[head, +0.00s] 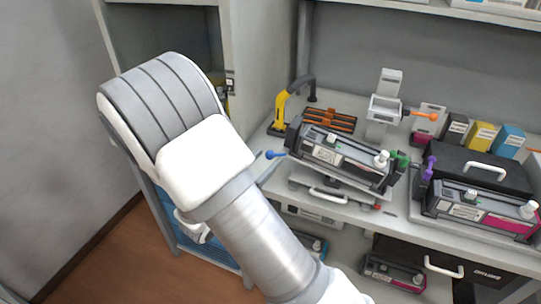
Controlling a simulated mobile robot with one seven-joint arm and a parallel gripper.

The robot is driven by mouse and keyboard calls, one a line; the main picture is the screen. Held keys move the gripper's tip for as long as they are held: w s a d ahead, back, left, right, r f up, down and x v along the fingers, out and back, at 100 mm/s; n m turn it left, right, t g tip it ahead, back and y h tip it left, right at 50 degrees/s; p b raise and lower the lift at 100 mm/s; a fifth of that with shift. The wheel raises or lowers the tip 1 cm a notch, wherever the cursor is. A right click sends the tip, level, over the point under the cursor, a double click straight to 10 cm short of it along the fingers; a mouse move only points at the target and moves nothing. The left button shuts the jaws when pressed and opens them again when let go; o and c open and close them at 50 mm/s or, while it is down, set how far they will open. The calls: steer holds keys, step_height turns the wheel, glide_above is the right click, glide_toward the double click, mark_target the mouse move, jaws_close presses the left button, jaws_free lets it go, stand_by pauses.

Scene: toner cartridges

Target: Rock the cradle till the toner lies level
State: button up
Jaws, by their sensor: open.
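A dark toner cartridge (342,160) with a pale label and a white cap at its right end sits on the bench. It seems to rest on a cradle (325,182), which is mostly hidden beneath it. A blue knob (275,155) sticks out at the left and a green knob (399,160) shows at the right. In the picture the cartridge slopes down to the right. The toner inside does not show, so I cannot tell how it lies. My arm fills the left foreground, left of the cartridge; my gripper is not visible.
A second cartridge (470,209) with a magenta end stands at the right. A yellow-and-black tool (281,112), an orange rack (330,120) and coloured boxes (483,135) stand behind. A cabinet wall (263,60) rises at the back left. More cartridges lie on the shelf (350,235) below.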

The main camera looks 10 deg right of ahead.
steer(key=shift+x, duration=1.45)
steer(key=shift+c, duration=0.4)
jaws_close()
steer(key=shift+a, duration=0.1)
